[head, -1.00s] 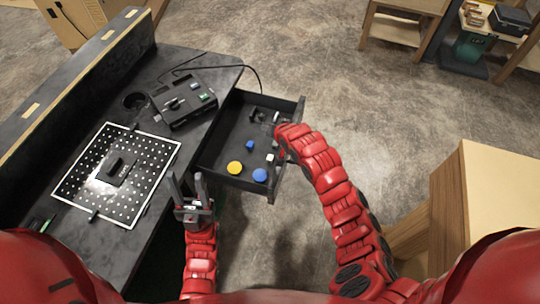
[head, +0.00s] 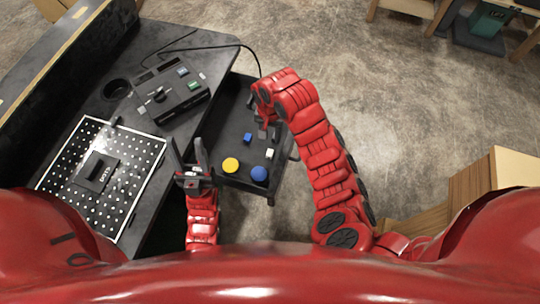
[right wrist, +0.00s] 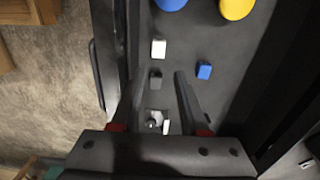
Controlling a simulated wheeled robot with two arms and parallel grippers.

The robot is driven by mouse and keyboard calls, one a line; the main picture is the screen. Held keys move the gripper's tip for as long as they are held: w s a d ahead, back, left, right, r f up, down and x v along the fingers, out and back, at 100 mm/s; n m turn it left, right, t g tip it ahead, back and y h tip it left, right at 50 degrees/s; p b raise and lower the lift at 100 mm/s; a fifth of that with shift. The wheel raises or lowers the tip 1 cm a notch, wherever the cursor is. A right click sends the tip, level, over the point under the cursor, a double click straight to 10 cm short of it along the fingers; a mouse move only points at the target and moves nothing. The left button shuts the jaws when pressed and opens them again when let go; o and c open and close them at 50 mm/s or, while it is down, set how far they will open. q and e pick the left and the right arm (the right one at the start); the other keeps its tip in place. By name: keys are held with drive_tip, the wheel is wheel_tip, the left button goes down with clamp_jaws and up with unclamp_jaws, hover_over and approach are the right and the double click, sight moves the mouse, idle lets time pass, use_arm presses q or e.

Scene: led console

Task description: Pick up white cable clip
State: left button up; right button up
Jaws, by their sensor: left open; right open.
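The white cable clip, seen as a small white block (head: 270,153), lies in the open drawer near its right side. In the right wrist view the white clip (right wrist: 158,48) is just beyond the fingertips, untouched. My right gripper (right wrist: 158,80) is open above the drawer, with a dark grey block (right wrist: 155,78) lying below between its fingertips. In the head view my right gripper (head: 263,132) is mostly hidden by its own arm. My left gripper (head: 187,152) is open and empty, upright by the bench edge left of the drawer.
The drawer (head: 230,130) also holds a blue block (head: 247,137), a yellow disc (head: 230,165) and a blue disc (head: 259,173). Small grey and white items (right wrist: 157,122) lie nearer the wrist camera. A console (head: 170,92) and perforated panel (head: 70,165) are on the bench.

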wheel_tip(320, 180, down, 3)
drive_tip(key=shift+w+r+b, duration=0.1)
drive_tip(key=shift+b, duration=0.35)
drive_tip(key=f, duration=0.2)
drive_tip(key=s+f+p, duration=0.1)
drive_tip(key=f, duration=0.2)
drive_tip(key=shift+s, duration=0.15)
drive_tip(key=shift+f, duration=0.85)
clamp_jaws()
